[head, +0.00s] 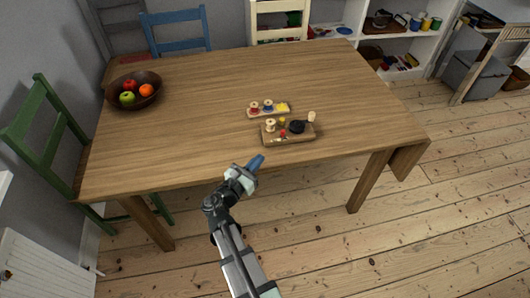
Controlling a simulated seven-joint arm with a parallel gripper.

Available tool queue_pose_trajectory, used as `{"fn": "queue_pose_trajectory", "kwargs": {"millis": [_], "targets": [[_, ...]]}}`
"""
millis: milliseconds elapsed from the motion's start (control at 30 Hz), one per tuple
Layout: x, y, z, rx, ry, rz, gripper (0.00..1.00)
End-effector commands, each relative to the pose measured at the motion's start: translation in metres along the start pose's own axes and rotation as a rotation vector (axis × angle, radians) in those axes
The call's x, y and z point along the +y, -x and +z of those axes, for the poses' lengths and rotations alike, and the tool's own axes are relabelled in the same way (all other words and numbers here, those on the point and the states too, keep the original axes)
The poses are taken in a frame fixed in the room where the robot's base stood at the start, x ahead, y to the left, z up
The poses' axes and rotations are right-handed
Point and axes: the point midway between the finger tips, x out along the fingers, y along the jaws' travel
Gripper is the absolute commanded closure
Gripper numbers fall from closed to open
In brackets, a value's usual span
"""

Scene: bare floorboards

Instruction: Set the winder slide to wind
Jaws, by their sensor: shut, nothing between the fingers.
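A wooden board (287,139), likely the winder, lies near the front edge of the table. It carries a pale spool (270,125), a round black part (297,127), a small red part (283,133) and a pale knob (311,116) at its right end. Small marks show along its front, but which part is the slide, and its setting, is too small to tell. My gripper (258,161) has blue fingers, shut and empty. In the picture it is below and left of the board, near the table's front edge and apart from the board.
Behind the board, a small tray (283,114) holds red and blue spools and a yellow piece. A fruit bowl (134,91) stands at the table's (190,130) left end. Chairs stand around the left and back. The table is clear between bowl and board.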

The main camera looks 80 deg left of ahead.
Motion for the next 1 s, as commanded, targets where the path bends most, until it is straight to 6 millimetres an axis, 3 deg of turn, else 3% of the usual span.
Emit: {"fn": "queue_pose_trajectory", "kwargs": {"millis": [267, 1000], "targets": [[0.000, 0.017, 0.000, 0.000, 0.000, 0.000, 1.00], [0.000, 0.018, 0.000, 0.000, -0.050, 0.000, 1.00]]}}
